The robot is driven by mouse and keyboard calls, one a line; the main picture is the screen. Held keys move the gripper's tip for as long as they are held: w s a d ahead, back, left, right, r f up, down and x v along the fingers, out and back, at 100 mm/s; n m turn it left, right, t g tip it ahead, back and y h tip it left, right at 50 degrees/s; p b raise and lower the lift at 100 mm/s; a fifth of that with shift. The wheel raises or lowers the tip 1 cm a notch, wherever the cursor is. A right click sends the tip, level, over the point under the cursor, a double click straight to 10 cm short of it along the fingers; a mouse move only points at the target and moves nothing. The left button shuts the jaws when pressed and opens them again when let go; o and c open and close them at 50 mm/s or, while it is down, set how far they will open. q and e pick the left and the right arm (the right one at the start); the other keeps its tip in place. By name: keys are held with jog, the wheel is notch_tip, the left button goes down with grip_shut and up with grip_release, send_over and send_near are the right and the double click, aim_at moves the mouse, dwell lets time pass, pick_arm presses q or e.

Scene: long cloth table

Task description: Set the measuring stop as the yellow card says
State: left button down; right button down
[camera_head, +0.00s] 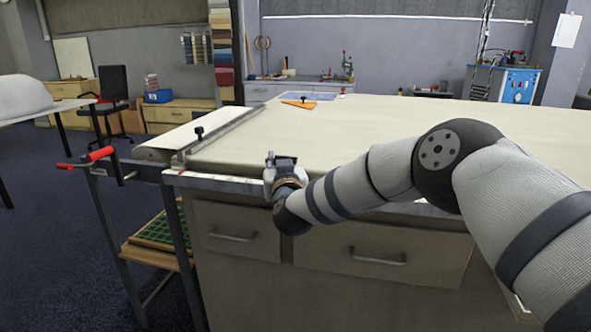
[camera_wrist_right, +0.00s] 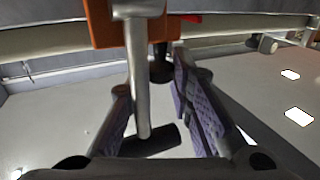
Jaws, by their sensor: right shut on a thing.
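My right gripper (camera_head: 284,163) is at the front edge of the long table (camera_head: 400,130), its arm reaching in from the right. In the wrist view the gripper's purple-padded fingers (camera_wrist_right: 158,105) stand on both sides of a metal rod (camera_wrist_right: 138,75) with a dark crossbar (camera_wrist_right: 150,142). The rod runs up to an orange-brown block (camera_wrist_right: 100,22). The gripper is shut on this rod piece; the exact contact is hard to see. I cannot tell whether the piece is the measuring stop. I see no yellow card. My left gripper is out of view.
A metal rail (camera_head: 225,132) with a black knob (camera_head: 199,132) crosses the table's left end. A red-handled clamp (camera_head: 100,155) sticks out at the left corner. An orange triangle (camera_head: 299,104) lies farther back. The tabletop's middle is clear. Drawers (camera_head: 375,245) are below the front edge.

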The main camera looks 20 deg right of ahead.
jog(key=shift+w+a+f, duration=0.15)
jog(key=shift+a, duration=0.15)
jog(key=c, duration=1.5)
grip_release()
jog(key=shift+o, duration=0.2)
jog(key=s+a, duration=0.1)
jog(key=s, duration=1.1)
jog(key=shift+a, duration=0.4)
